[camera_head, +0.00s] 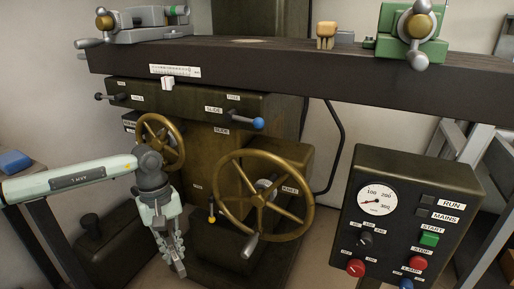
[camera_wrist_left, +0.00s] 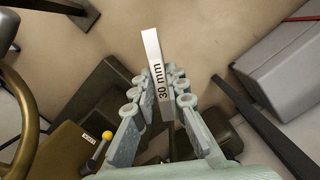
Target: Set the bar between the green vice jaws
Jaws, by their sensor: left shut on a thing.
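My left gripper (camera_head: 177,262) hangs low in front of the machine, fingers pointing down, well below the table top. In the left wrist view the left gripper (camera_wrist_left: 157,88) is shut on a pale bar (camera_wrist_left: 154,50) marked "30 mm", which sticks out past the fingertips. In the head view I cannot clearly make out the bar. The green vice (camera_head: 400,45) stands on the table at the upper right, with a brass-hubbed handle in front. The gap between its jaws cannot be seen from here. My right gripper is not in view.
The dark machine table (camera_head: 290,62) spans the top. A grey vice (camera_head: 145,27) stands at its left end, a tan block (camera_head: 327,35) near the green vice. Brass handwheels (camera_head: 262,195) and a control box (camera_head: 405,215) stand out below. A blue-knobbed lever (camera_head: 258,124) projects under the table.

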